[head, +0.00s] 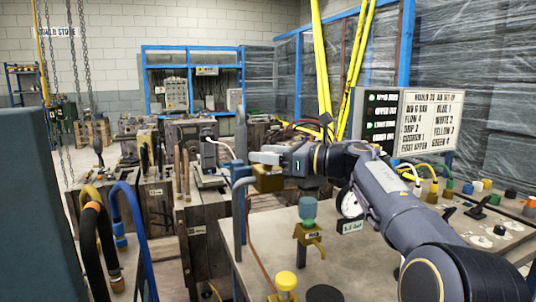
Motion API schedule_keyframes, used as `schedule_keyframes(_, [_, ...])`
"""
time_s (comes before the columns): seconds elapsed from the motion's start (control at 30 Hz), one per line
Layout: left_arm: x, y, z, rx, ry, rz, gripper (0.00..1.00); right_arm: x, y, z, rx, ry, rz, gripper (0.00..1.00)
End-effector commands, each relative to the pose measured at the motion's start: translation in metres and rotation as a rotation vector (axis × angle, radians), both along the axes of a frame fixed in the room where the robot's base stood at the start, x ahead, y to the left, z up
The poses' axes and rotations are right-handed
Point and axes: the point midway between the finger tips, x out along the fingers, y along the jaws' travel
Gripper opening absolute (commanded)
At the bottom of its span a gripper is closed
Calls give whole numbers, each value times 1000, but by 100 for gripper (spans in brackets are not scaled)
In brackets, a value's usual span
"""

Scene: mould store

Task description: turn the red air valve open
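My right gripper (265,157) reaches in from the right, its light grey fingers pointing left, level with the bench's left edge. Just below the fingers is a brass fitting (268,181) with a grey bent pipe (241,185) beside it. I see no red valve handle; the fingers cover the top of this fitting. Whether the fingers touch or grip anything, I cannot tell. A second brass fitting (308,235) with a teal knob (307,209) stands nearer on the bench. My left gripper is not in view.
The bench (335,262) carries a round gauge (350,202), a yellow knob (286,281) and several coloured hose fittings at right. A lettered board (430,122) stands behind. Hooked hoses (100,220) and machine blocks (200,235) crowd the left.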

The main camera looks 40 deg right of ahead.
Motion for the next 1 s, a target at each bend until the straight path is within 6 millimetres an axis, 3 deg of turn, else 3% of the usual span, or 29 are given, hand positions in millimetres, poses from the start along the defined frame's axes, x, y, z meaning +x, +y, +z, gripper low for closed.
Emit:
schedule_keyframes(0.27, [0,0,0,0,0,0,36,-9,-5,0,0,0,-2,51])
schedule_keyframes(0.7, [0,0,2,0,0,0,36,-65,-36,0,1,0,-2,51])
schedule_keyframes(1.0, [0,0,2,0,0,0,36,-69,-37,0,0,0,1,51])
